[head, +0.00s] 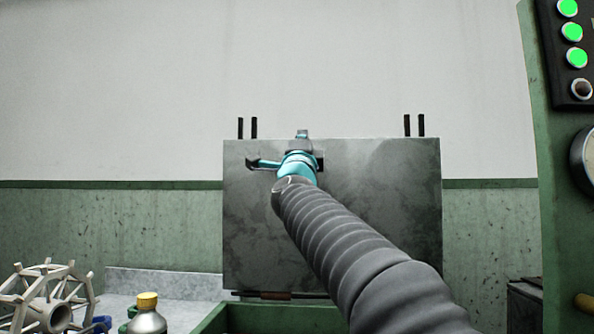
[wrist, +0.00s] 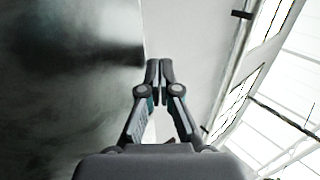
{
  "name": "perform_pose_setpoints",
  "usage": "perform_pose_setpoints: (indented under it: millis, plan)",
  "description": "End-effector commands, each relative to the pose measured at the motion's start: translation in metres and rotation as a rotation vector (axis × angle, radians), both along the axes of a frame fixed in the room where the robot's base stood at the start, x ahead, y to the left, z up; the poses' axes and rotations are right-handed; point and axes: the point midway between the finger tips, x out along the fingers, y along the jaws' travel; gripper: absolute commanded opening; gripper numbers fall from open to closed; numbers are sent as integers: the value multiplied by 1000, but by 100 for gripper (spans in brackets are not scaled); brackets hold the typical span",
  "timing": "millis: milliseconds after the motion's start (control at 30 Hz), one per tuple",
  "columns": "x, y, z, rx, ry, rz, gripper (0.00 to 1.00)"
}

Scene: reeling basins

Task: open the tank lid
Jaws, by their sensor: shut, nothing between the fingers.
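The tank lid (head: 390,220) is a grey, stained metal plate that stands raised and near upright above the green tank (head: 265,320). A brown bar (head: 275,296) runs along its lower edge. My gripper (head: 302,134) is at the lid's top edge, left of the middle, and mostly hidden behind my wrist in the head view. In the wrist view my gripper (wrist: 160,66) is shut with its fingertips together and nothing between them. The lid's dark face (wrist: 60,90) fills the left there, close beside the fingers. Whether they touch it I cannot tell.
Two pairs of dark posts (head: 247,128) (head: 414,125) stick up past the lid's top edge. A yellow-capped bottle (head: 147,318) and a spoked reel (head: 50,298) stand at lower left. A green cabinet with lit buttons (head: 572,32) is at right. The wall above is clear.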

Motion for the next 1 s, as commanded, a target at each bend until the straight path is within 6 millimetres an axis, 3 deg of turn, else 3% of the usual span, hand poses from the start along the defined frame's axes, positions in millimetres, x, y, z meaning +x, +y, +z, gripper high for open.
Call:
perform_pose_setpoints:
  millis: [600, 800, 1000]
  plan:
    - [-103, 10, -5, 1, -1, -3, 0]
    - [-118, 12, -5, -1, 0, -4, 0]
    - [-120, 12, -5, 0, 0, -5, 0]
